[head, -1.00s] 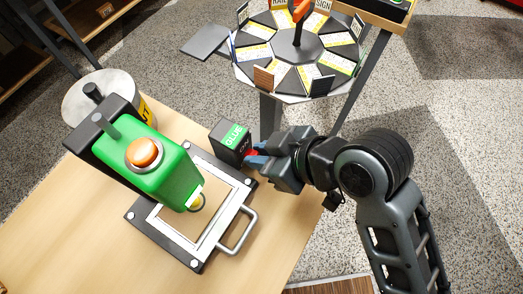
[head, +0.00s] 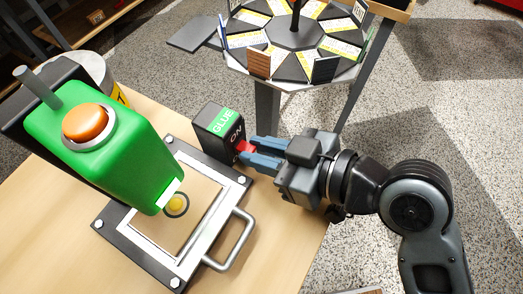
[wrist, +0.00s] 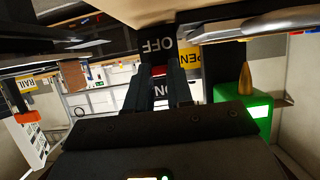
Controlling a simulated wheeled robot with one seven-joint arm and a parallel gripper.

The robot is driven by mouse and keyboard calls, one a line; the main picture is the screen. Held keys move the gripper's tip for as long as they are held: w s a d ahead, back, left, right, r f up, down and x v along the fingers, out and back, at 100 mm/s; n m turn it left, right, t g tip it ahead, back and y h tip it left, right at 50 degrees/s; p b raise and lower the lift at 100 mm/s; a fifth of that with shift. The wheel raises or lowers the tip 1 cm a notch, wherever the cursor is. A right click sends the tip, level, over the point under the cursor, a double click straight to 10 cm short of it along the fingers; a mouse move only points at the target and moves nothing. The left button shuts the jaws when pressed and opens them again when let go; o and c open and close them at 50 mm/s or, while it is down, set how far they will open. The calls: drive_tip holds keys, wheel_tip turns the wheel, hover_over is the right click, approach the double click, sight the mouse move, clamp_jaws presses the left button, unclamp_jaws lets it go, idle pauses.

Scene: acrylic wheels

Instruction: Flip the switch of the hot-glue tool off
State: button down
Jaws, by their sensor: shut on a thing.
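The glue switch box (head: 211,116) is black with a green GLUE label and stands at the back corner of the hot-glue tool's frame. Its red switch (head: 243,147) is on the side facing my gripper, below the word ON. My gripper (head: 251,152) comes from the right, its blue fingers shut on the red switch. In the wrist view, the fingertips (wrist: 156,76) close around the red switch (wrist: 158,71), between inverted OFF and ON labels. The fingers hide part of the switch, so I cannot tell its position. The green hot-glue tool (head: 120,140) has an orange button.
A black and white frame (head: 120,215) with a metal handle (head: 243,240) lies under the tool on the wooden table (head: 40,225). A grey can (head: 92,68) stands behind. A round carousel (head: 292,36) with labelled segments is beyond the table. Free floor lies right.

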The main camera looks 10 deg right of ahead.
drive_tip(key=c, duration=1)
unclamp_jaws()
drive_tip(key=shift+v, duration=3.9)
